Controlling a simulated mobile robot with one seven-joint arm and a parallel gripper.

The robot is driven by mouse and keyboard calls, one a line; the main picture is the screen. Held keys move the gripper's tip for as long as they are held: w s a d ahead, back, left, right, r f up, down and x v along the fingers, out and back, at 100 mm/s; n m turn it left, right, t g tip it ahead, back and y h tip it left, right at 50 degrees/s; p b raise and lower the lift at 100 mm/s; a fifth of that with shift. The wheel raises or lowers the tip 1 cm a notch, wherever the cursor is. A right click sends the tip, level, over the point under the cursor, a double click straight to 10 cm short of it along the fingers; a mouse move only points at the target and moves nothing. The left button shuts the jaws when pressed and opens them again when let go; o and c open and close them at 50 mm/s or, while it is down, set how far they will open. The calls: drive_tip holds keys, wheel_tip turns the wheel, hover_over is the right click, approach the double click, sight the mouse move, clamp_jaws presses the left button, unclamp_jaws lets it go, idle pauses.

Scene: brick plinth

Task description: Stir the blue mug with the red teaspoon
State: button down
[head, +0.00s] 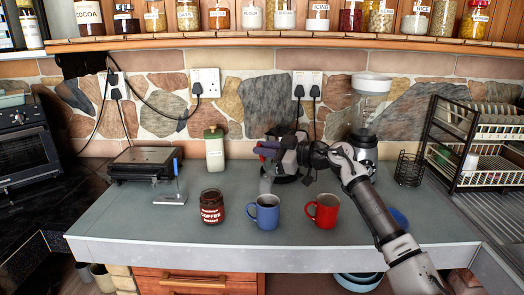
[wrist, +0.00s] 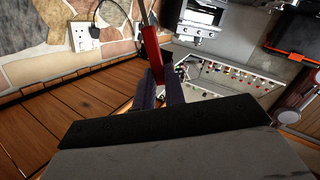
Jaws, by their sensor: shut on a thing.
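The blue mug (head: 264,213) stands upright on the grey counter, with the coffee jar on its left and a red mug (head: 323,211) on its right. My gripper (head: 268,152) is above and behind the blue mug, apart from it. It is shut on the red teaspoon, whose red handle (wrist: 152,55) shows between the fingers in the wrist view. A small grey shape shows just above the blue mug in the head view; I cannot tell if it is the spoon's end. The mug's inside is mostly hidden.
The coffee jar (head: 211,206), a green-lidded container (head: 214,150) and a grill (head: 145,162) stand to the left. A blender (head: 368,110) is behind my arm, and a dish rack (head: 480,145) is at right. The counter's front edge (head: 270,255) is clear.

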wheel_tip(320, 180, down, 14)
drive_tip(key=b, duration=0.7)
drive_tip(key=shift+b, duration=0.4)
idle(0.6)
drive_tip(key=shift+w+d, duration=0.1)
drive_tip(key=shift+d, duration=0.1)
